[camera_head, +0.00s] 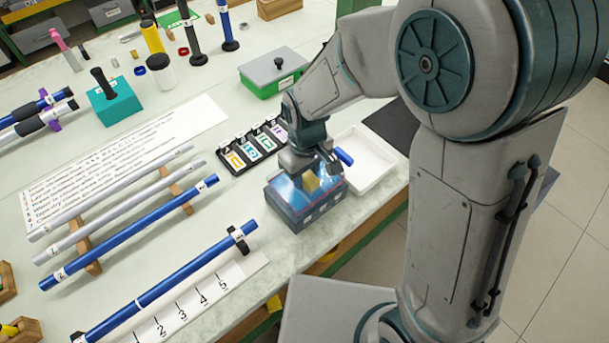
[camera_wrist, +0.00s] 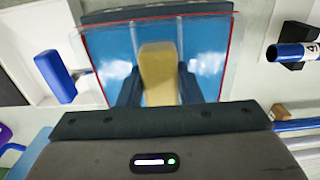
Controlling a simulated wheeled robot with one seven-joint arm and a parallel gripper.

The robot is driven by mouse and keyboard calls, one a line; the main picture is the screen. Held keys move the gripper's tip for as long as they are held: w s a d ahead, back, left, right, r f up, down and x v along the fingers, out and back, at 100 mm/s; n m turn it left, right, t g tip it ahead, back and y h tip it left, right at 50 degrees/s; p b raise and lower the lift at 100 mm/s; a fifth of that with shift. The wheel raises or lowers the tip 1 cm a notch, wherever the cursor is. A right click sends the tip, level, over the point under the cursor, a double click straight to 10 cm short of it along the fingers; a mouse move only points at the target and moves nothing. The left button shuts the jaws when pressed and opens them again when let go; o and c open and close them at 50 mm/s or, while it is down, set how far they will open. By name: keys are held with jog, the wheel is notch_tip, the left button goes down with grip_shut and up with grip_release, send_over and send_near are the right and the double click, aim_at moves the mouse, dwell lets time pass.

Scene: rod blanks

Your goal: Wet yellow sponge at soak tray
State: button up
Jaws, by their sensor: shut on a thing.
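My gripper (camera_wrist: 158,88) is shut on the yellow sponge (camera_wrist: 158,72), with a dark finger on each side of it. The sponge also shows in the head view (camera_head: 311,181), below my wrist. A blue tray (camera_head: 292,212) of what looks like water is under the sponge, near the table's front edge; its blue surface and red rim line fill the middle of the wrist view. The sponge is over or in this tray; I cannot tell whether it touches the water.
A white tray (camera_head: 378,168) with a blue-headed tool (camera_head: 343,157) stands right beside the blue tray. A black rack of small labelled cards (camera_head: 252,147) is behind it. Blue and grey rods (camera_head: 130,230) lie on wooden supports at left. A green box with a grey lid (camera_head: 273,72) stands farther back.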

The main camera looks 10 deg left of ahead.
aim_at(306, 174)
jog(key=shift+r+p, duration=2.35)
jog(key=shift+r, duration=0.95)
jog(key=shift+r, duration=0.1)
notch_tip(306, 174, up, 4)
jog(key=p, duration=0.3)
jog(key=shift+w, duration=0.15)
